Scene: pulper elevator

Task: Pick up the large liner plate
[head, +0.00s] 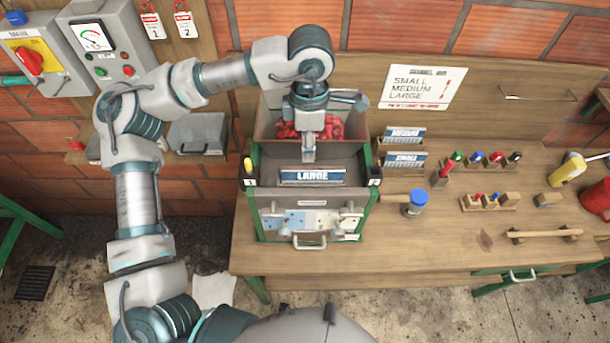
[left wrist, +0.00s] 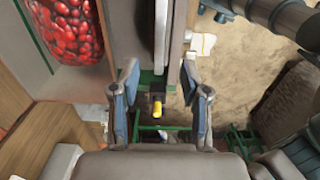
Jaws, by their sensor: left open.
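The large liner plate (head: 312,177) is a blue-and-white plate marked LARGE, set upright at the front of the pulper (head: 310,210). In the left wrist view, a pale narrow strip (left wrist: 162,35) looks like its top edge, ahead of the fingers. My left gripper (head: 309,155) hangs over the pulper, pointing down, just behind and above the plate in the head view. In the left wrist view its two fingers (left wrist: 160,105) are apart with nothing held between them. I cannot tell whether a finger touches the plate. My right gripper is not in view.
Red berries (head: 290,131) fill the hopper behind the plate. The medium (head: 404,134) and small (head: 405,160) plates stand in a rack to the right. A yellow-topped peg (head: 248,166) stands at the pulper's left corner.

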